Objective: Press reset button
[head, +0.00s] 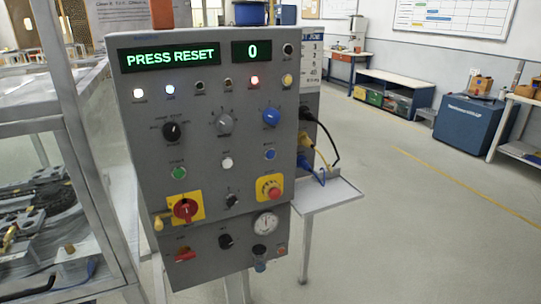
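A grey control panel (147,200) stands upright at the left of centre in the head view. Its green display (169,57) reads "PRESS RESET", and a smaller display (251,51) reads "0". A green button (179,172), a white button (227,162) and a blue button (270,154) sit in a row across the middle. Their labels are too small to read, so I cannot tell which is reset. A blue knob (271,117) is above the blue button. Neither of my grippers is in view.
A red rotary switch (185,209) and a red emergency-stop button (270,188) on yellow plates sit below the buttons. Plugged cables and a small side shelf (335,196) stick out at right. A framed glass enclosure (72,130) stands close at left. The floor at right is open.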

